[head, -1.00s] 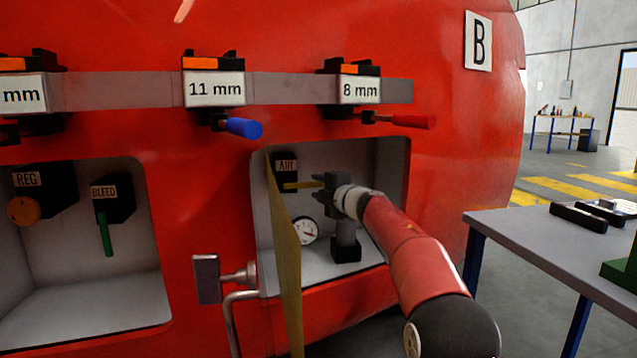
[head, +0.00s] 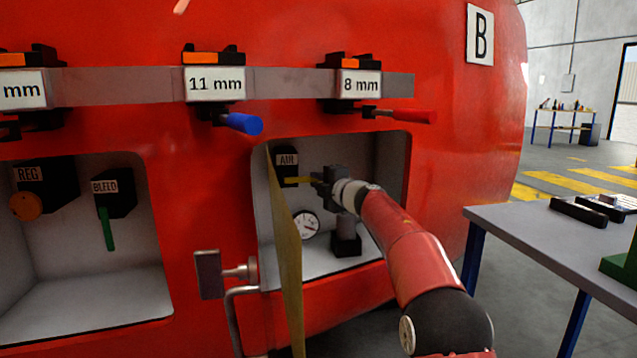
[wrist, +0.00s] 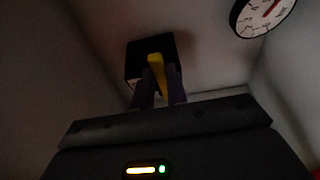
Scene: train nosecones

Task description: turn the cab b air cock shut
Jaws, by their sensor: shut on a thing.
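The air cock is a black block labelled AIR (head: 287,162) on the back wall of the right-hand recess, under the letter B. Its yellow handle (head: 301,180) sticks out sideways to the right in the head view. My gripper (head: 316,181) is inside the recess, shut on the handle's outer part. In the wrist view the yellow handle (wrist: 157,72) sits between the two dark fingers (wrist: 158,88), with the black block (wrist: 136,60) behind it. The fingers hide part of the handle.
An open door panel (head: 289,260) stands at the recess's left edge, close to my arm. A round gauge (head: 306,225) and a grey post on a black base (head: 346,245) are below my gripper. Spanner holders line the rail above. A workbench (head: 540,235) stands at right.

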